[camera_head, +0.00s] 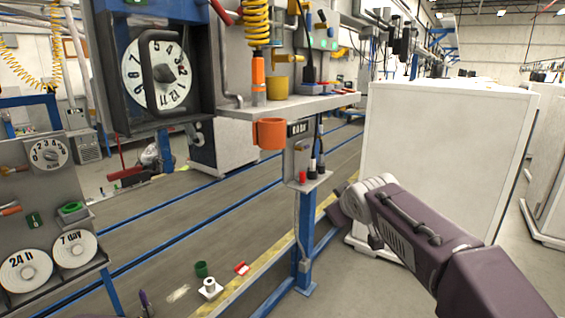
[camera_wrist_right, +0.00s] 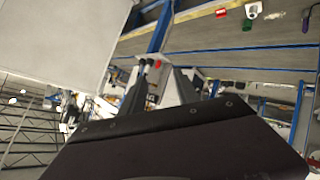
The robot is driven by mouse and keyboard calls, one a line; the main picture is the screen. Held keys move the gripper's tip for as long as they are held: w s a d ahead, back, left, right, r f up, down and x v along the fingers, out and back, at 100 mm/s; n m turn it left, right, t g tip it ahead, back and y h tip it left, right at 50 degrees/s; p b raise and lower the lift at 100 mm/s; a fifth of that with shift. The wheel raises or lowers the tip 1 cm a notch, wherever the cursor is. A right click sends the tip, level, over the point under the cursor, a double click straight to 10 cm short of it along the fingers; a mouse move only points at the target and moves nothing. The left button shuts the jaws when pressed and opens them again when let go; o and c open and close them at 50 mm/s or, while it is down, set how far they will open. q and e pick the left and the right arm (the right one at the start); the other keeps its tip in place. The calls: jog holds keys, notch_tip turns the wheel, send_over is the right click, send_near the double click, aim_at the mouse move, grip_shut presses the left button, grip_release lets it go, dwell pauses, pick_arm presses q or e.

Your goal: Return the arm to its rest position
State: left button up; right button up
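My right arm (camera_head: 430,235) reaches in from the lower right in the head view, dark purple, with a pale rounded joint at its far end. It is bent in front of the white cabinet. My right gripper (camera_wrist_right: 160,80) shows in the right wrist view beyond a dark plate. Its two fingers look spread apart, with no held object seen between them. In the head view the right gripper cannot be made out. My left arm and left gripper are not in view.
A large white cabinet (camera_head: 440,150) stands close behind my right arm. A blue post (camera_head: 302,250) with a small shelf (camera_head: 307,182) of plugs stands left of it. An orange mug (camera_head: 270,134) hangs under a grey shelf. A timer dial (camera_head: 157,75) and panel are at left.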

jog(key=s+d+f+m+g+b, duration=0.1)
jog(key=s+d+f+g, duration=0.15)
jog(key=f, duration=0.55)
jog(key=s+d+f+m+g+b, duration=0.1)
jog(key=s+f, duration=0.3)
jog(key=f, duration=0.4)
jog(key=s+f+m+g, duration=0.5)
jog(key=s+f+g, duration=0.1)
jog(key=s+f, duration=1.3)
jog(key=s, duration=0.2)
jog(key=shift+s+f+g+y, duration=0.3)
jog(key=shift+s+f+g, duration=0.05)
jog(key=shift+s, duration=0.05)
